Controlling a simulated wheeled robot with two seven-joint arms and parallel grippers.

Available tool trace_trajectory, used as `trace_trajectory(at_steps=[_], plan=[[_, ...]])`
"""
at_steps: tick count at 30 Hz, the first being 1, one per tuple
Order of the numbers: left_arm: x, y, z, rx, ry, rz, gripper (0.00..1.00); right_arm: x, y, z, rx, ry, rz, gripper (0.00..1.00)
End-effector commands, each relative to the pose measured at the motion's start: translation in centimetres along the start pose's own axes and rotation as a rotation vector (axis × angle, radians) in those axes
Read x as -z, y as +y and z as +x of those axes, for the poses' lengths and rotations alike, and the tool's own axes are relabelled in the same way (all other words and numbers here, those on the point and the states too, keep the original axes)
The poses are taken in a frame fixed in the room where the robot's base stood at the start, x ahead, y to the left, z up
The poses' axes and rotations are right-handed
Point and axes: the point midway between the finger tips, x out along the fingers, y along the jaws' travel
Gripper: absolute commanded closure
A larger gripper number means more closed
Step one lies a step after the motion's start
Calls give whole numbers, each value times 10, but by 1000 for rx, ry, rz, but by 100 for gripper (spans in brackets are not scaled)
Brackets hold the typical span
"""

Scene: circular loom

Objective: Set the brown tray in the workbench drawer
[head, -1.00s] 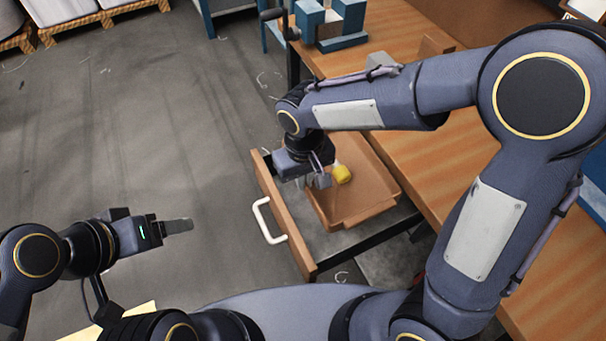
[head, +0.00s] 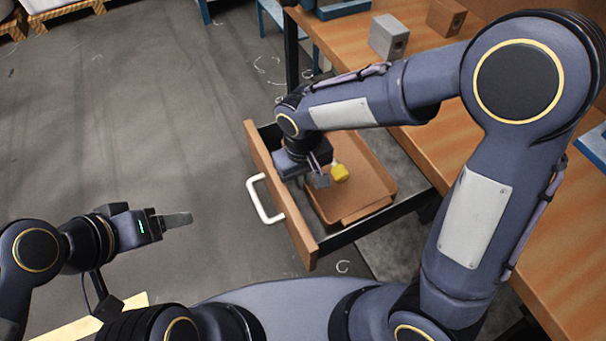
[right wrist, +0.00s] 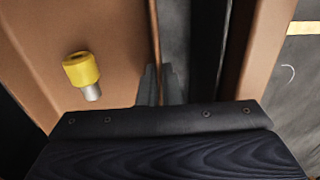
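The brown tray (head: 372,180) is at the open workbench drawer (head: 280,195), behind its front panel, and looks inside its walls. Whether it rests on the drawer floor cannot be told. My right gripper (head: 318,178) is at the tray's side nearest the drawer front. In the right wrist view its fingers (right wrist: 161,86) are close together on the tray's wall, one on each side. A yellow-capped piece with a silver end (right wrist: 83,72) lies in the tray. My left gripper (head: 178,220) is over the floor at left, away from the drawer; its opening is edge-on.
The drawer has a white handle (head: 262,199) on its front. The wooden workbench (head: 455,105) runs along the right, with a grey block (head: 388,36) and a brown block (head: 446,17) on it. The floor left of the drawer is clear.

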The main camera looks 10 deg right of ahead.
Motion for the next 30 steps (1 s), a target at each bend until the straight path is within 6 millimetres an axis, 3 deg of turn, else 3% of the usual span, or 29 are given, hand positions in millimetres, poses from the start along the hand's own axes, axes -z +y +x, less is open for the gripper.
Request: trace_trajectory(at_steps=[30], plan=[[-6,-5,11,0,0,0,28,0,1,17,-2,-2,0,100]])
